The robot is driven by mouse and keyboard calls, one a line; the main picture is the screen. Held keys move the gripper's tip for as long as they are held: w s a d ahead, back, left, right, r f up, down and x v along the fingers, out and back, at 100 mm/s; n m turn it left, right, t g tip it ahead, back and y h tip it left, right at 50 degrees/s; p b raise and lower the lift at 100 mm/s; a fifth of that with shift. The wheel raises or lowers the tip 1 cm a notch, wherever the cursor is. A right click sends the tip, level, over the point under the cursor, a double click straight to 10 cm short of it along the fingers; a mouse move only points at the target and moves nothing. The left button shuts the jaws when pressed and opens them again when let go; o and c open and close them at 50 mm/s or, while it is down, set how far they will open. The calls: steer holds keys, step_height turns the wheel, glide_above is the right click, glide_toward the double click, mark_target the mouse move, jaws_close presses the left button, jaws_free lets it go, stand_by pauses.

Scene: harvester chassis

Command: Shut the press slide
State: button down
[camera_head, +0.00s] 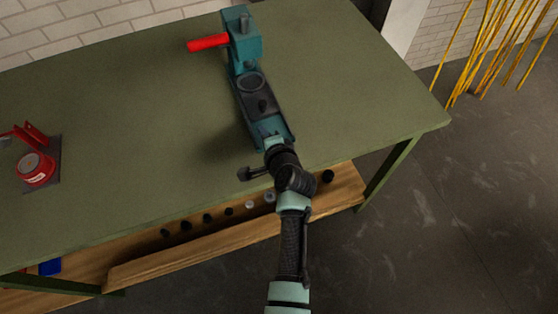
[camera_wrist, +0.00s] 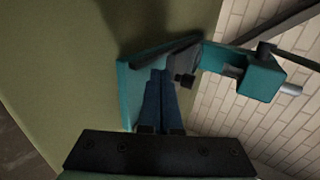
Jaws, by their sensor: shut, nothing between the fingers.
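The teal press (camera_head: 245,48) stands on the green table with a red handle (camera_head: 208,43) sticking out to the left. Its dark slide (camera_head: 262,100), with a round ring and a small black knob, lies on the base in front of the upright head. In the wrist view the press head (camera_wrist: 262,82) is at the right and the dark slide (camera_wrist: 184,60) lies just beyond my fingertips. My gripper (camera_head: 268,138) is at the near end of the press base, fingers together and empty (camera_wrist: 161,78). Whether the fingertips touch the slide I cannot tell.
The green table (camera_head: 130,110) is clear around the press. A red device (camera_head: 36,168) sits at the far left. A wooden shelf (camera_head: 230,240) below the top holds several small parts. Yellow rods (camera_head: 490,50) stand at the back right.

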steer(key=v, duration=0.4)
steer(key=shift+s+r, duration=0.15)
steer(key=shift+s, duration=0.05)
steer(key=shift+s+d+r, duration=0.2)
steer(key=shift+s+d, duration=0.1)
steer(key=shift+s, duration=0.25)
steer(key=shift+v, duration=2.15)
steer(key=shift+s+r, duration=0.1)
steer(key=shift+r, duration=0.1)
